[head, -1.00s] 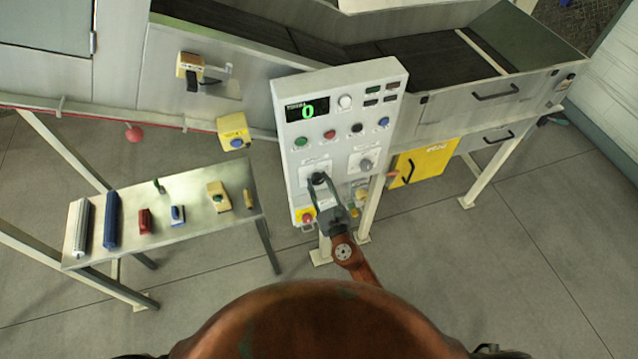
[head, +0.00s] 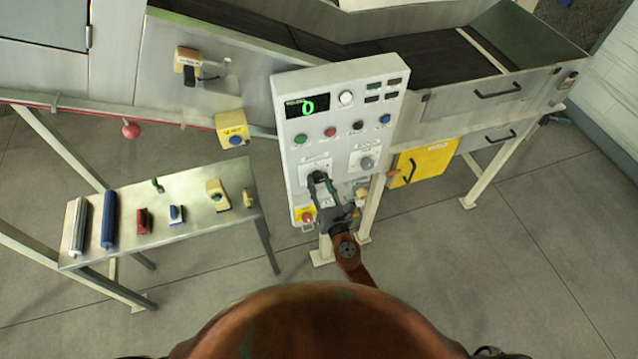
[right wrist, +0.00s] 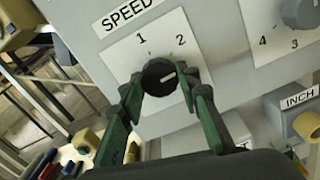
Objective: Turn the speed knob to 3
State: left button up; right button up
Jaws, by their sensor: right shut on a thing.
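The black speed knob (right wrist: 158,76) sits on a white dial plate under the SPEED label (right wrist: 130,12) in the right wrist view. The numbers 1 and 2 show above it; the lower part of the dial is hidden by my fingers. The knob's white mark points to the right and slightly up in that view, below the 2. My right gripper (right wrist: 160,84) is shut on the knob, one green finger on each side. In the head view, my right gripper (head: 319,182) reaches the knob on the control panel (head: 340,150) from below. My left gripper is not in view.
The panel's display (head: 307,106) reads a green 0. A second, grey knob (head: 367,163) is to the right, above the INCH label (right wrist: 299,97). A red button (head: 307,216) is at the panel's lower left. A side table (head: 190,225) holds several small items.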

jog(key=m+b, duration=0.1)
jog(key=m, duration=0.5)
jog(key=shift+b, duration=0.4)
jog(key=shift+m, duration=0.3)
jog(key=o, duration=1.2)
jog(key=shift+c, duration=0.2)
jog(key=v, duration=1.2)
